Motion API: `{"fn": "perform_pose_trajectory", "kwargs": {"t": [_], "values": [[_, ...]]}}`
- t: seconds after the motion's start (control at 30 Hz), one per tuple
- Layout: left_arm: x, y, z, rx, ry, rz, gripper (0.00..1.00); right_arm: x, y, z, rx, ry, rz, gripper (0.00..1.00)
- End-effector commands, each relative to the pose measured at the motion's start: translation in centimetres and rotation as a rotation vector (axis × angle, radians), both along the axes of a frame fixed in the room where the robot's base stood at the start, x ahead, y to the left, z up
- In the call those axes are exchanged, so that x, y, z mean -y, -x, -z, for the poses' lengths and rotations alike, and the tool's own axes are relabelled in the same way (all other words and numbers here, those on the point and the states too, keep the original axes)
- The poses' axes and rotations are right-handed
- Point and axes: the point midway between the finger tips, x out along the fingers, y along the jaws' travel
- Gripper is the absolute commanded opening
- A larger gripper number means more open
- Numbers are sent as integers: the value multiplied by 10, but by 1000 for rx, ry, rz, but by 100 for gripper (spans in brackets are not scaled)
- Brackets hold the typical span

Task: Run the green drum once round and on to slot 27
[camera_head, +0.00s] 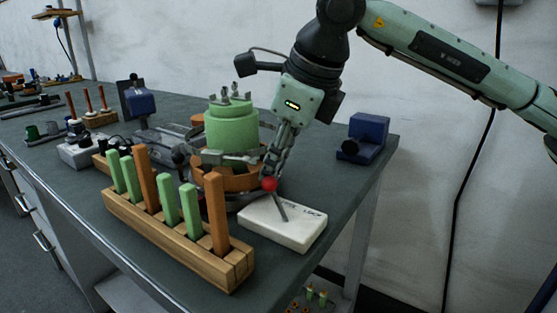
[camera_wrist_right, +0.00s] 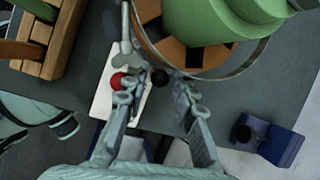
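The green drum (camera_head: 231,128) stands upright on an orange slotted ring (camera_head: 236,180) on the bench; metal prongs rise from its top. In the right wrist view the drum (camera_wrist_right: 215,22) and the ring (camera_wrist_right: 165,45) fill the upper right. My right gripper (camera_head: 273,170) points down at the ring's near right side. Slot numbers are not readable. My left gripper is not in view.
A white box (camera_head: 284,224) with a dark lever and red ball (camera_head: 269,184) lies close below my right gripper. A wooden rack (camera_head: 175,240) with green and orange bars stands in front. A blue block (camera_head: 366,137) sits at the right edge.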

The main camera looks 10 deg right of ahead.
Motion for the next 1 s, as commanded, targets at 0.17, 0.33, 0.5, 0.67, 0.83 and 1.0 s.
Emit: {"fn": "perform_pose_trajectory", "kwargs": {"t": [0.17, 0.33, 0.5, 0.67, 0.83, 1.0], "values": [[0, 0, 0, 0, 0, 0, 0, 0, 0, 0, -1, 0, -1, 39], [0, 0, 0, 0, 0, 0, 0, 0, 0, 0, -1, 0, -1, 39], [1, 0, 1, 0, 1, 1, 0, 1, 2, -7, 2, -1, -1, 39], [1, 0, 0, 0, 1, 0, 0, 7, 10, -27, 3, -1, -1, 39], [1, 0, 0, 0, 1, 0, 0, 13, 19, -51, 3, -1, -1, 39], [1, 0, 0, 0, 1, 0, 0, 18, 25, -67, 1, -1, 1, 39]]}}
